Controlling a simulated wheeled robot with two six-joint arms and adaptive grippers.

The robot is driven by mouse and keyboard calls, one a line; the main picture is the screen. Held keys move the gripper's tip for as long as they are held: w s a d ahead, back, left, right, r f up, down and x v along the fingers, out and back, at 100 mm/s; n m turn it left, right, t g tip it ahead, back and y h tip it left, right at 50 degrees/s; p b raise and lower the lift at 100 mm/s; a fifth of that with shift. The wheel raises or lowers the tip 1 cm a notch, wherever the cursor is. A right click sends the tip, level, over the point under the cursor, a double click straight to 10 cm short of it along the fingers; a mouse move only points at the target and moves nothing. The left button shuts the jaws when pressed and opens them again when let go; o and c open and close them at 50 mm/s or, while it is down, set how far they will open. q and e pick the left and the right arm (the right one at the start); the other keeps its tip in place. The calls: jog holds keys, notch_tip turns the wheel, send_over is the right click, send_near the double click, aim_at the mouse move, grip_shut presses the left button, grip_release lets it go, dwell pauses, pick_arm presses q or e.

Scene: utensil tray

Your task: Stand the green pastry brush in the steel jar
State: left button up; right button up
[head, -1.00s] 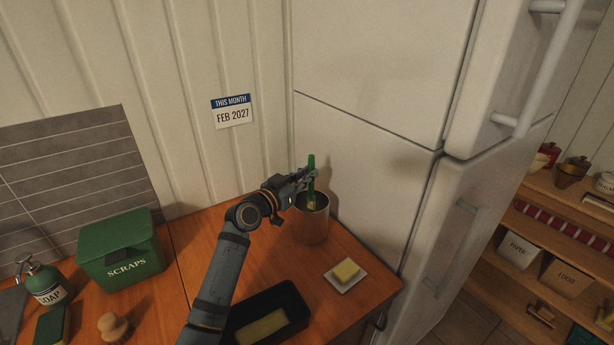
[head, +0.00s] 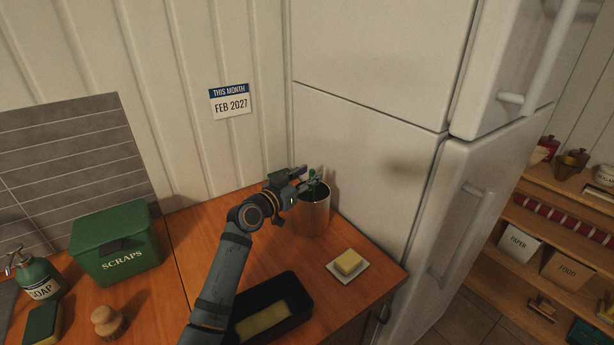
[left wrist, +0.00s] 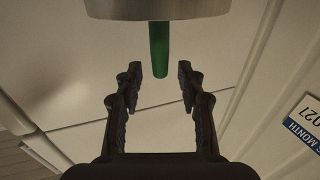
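The green pastry brush (head: 316,187) stands in the steel jar (head: 311,217), with only its handle showing above the rim. Its bristle end is hidden inside the jar. In the left wrist view the green handle (left wrist: 159,48) sticks out past the jar's rim (left wrist: 157,10). My left gripper (head: 309,179) is at the handle just above the jar. In the left wrist view its two fingers (left wrist: 159,75) are apart, one on each side of the handle's end, with gaps on both sides. My right gripper is in neither view.
A butter dish (head: 348,265) is right of the jar, and a black tray (head: 301,302) lies in front. The green scraps bin (head: 115,245), a soap bottle (head: 38,278) and a wooden knob brush (head: 108,321) are at left. The fridge (head: 365,150) stands close behind the jar.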

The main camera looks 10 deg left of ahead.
pick_arm(q)
jog(key=v, duration=1.2)
jog(key=shift+f, duration=0.1)
dwell(0.9)
